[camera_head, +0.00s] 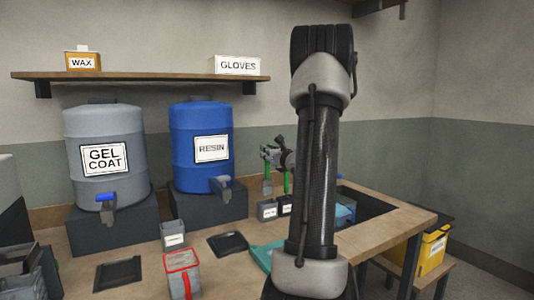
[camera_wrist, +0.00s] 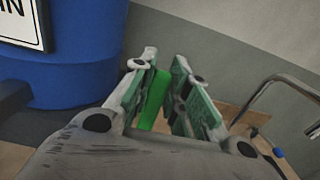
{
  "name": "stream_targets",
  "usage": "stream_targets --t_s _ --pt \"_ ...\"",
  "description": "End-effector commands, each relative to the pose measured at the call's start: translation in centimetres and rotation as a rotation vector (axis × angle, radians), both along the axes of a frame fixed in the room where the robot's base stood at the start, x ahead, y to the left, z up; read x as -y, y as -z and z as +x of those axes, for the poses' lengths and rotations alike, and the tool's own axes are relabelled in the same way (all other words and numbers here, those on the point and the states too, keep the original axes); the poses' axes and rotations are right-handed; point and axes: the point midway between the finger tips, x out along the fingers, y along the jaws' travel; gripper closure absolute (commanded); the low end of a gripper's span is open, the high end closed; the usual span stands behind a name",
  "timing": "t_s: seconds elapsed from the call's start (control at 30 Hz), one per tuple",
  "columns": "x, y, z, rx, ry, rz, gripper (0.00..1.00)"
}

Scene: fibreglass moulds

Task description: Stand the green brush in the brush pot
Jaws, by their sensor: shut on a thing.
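My gripper (camera_head: 270,155) is at the middle right of the head view, above two small dark labelled pots. In the wrist view, my gripper (camera_wrist: 168,95) is shut on the bright green handle of the green brush (camera_wrist: 154,98). In the head view the held brush (camera_head: 267,174) hangs about upright, its grey lower end above the left dark pot (camera_head: 267,210). Another green upright strip (camera_head: 287,182) shows above the right dark pot (camera_head: 285,205). Its link to the pot is hard to make out. Which one is the brush pot I cannot tell.
The blue resin drum (camera_head: 202,147) and grey gel coat drum (camera_head: 105,150) stand on dark blocks to the left. A red-rimmed container (camera_head: 182,275), a small grey pot (camera_head: 172,235) and dark trays sit on the bench. A sink (camera_head: 365,203) lies at the right.

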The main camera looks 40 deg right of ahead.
Motion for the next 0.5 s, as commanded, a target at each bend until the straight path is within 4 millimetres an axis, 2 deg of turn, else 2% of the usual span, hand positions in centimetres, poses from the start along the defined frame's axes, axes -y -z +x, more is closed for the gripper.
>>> stream_targets --t_s 0.23,0.5 --pt "0.0 0.7 0.0 -0.002 0.000 0.000 1.00" --pt "0.0 3.0 0.0 -0.001 0.001 0.002 1.00"
